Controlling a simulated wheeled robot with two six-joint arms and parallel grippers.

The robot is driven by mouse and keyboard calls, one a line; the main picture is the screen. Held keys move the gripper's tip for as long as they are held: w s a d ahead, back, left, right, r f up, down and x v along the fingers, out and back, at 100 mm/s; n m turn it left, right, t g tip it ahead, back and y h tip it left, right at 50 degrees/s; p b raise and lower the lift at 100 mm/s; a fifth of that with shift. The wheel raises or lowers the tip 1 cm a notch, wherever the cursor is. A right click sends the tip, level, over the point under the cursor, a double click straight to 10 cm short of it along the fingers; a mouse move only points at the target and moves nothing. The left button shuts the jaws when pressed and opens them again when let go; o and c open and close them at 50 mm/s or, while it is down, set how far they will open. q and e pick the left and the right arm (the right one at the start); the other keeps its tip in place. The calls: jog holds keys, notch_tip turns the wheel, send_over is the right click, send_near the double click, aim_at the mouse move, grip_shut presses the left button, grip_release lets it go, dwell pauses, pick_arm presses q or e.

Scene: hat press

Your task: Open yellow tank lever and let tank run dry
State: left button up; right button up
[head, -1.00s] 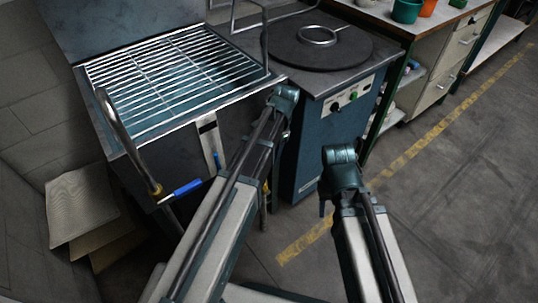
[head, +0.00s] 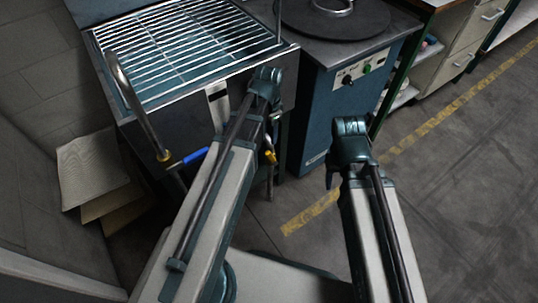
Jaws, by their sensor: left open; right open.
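The steel tank with a wire rack on top (head: 135,118) stands at the upper left. A small yellow lever (head: 270,157) shows low beside the tank's right end, just right of my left arm, which partly hides its surroundings. A blue lever (head: 194,156) sits at the tank's front left below a curved pipe. My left gripper (head: 266,82) is open, in front of the tank and above the yellow lever in the picture. My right gripper (head: 349,143) is open over the floor to the right. Arm links mostly hide both sets of fingers. Neither visibly holds anything.
A blue machine (head: 330,110) with a round dark plate and control knobs stands right of the tank. Cardboard sheets (head: 90,172) lie at the left. A drawer bench (head: 455,50) stands at the upper right. The floor at right is clear, with a yellow stripe (head: 430,135).

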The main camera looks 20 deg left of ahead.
aim_at(269, 151)
pick_arm(q)
notch_tip(269, 151, down, 12)
jog(key=b, duration=1.1)
jog(key=shift+f, duration=0.2)
jog(key=shift+r, duration=0.1)
grip_shut()
dwell(0.6)
